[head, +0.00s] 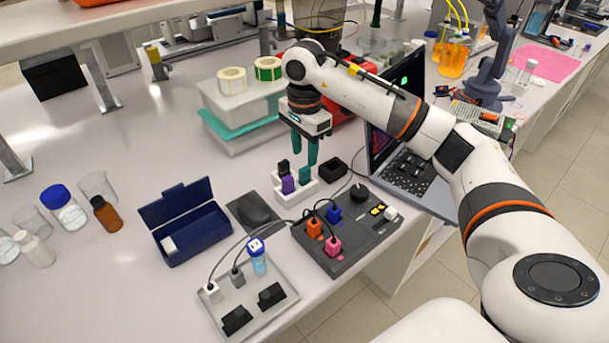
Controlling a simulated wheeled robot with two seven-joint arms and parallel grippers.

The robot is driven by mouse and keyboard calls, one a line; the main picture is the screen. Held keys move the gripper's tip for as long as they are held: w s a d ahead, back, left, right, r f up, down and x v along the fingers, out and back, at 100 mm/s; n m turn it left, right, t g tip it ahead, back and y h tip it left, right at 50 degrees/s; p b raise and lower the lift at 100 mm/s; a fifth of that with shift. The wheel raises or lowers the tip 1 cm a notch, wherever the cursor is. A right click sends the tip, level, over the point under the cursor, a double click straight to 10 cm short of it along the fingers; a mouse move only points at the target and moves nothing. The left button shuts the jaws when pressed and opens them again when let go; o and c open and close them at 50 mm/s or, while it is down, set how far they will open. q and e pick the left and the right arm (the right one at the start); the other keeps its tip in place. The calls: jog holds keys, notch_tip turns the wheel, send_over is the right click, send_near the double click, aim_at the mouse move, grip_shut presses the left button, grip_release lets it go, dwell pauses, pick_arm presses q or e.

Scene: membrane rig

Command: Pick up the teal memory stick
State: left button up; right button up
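A white holder (300,194) stands on the bench near the middle, with a black stick (284,166), a purple stick (288,184) and a teal-green memory stick (305,175) upright in it. My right gripper (304,162) points down just above the holder. Its two teal fingers are apart, with a gap between them, close above the teal stick. I cannot tell whether they touch it. My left gripper is not in view.
A small black open box (333,170) stands right of the holder, with an open laptop (410,180) beyond. A dark control panel (347,235) with plugs lies in front. A dark blue open case (187,225) is at left. White boxes (240,105) stand behind.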

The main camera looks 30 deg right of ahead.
aim_at(305, 168)
jog(key=shift+f+p, duration=0.85)
jog(key=shift+f, duration=2.3)
grip_shut()
